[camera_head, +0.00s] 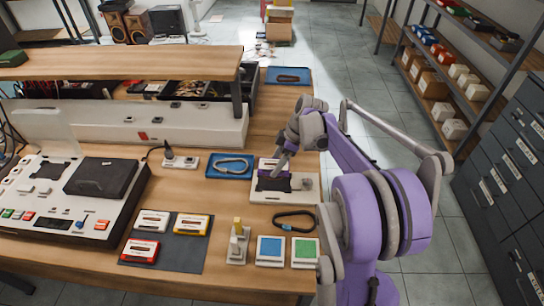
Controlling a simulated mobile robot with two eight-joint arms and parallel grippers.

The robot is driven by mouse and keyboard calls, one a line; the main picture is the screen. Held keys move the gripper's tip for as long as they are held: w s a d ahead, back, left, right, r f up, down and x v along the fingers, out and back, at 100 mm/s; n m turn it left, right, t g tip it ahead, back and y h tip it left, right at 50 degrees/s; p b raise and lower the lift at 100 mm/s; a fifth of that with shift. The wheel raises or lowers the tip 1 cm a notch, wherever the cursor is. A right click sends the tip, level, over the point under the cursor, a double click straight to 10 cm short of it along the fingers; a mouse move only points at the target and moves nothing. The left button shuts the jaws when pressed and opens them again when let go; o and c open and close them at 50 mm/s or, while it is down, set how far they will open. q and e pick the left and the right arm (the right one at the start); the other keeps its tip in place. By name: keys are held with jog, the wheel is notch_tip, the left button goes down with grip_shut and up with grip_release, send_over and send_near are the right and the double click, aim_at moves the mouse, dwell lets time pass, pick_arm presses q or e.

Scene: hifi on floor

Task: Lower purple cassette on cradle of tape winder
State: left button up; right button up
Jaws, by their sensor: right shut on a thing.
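The purple cassette (266,164) shows as a small purple and white patch at my right gripper (279,170). The gripper points down and is shut on it, hiding part of it. The tape winder (303,188) is a pale flat unit near the table's right edge. Its dark cradle (272,183) lies just below and in front of the cassette in the picture. I cannot tell whether the cassette touches the cradle. My left gripper is not in view.
A blue tray (230,165) with a grey loop stands left of the winder. A black belt loop (294,221), blue pad (270,250) and green pad (305,252) lie in front. Several cassettes rest on a dark mat (190,256). A large deck (60,195) fills the left.

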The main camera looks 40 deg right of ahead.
aim_at(272, 182)
jog(key=shift+s+f+b, duration=0.25)
jog(key=shift+f+b, duration=0.1)
jog(key=shift+f, duration=0.25)
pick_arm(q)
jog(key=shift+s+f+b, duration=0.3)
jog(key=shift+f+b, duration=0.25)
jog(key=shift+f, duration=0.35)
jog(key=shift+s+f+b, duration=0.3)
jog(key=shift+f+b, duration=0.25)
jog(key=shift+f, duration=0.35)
pick_arm(e)
jog(key=shift+w+f, duration=0.15)
jog(key=shift+f, duration=1.65)
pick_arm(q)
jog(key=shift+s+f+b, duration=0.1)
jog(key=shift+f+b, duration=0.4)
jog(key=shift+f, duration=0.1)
pick_arm(e)
jog(key=shift+f, duration=1.1)
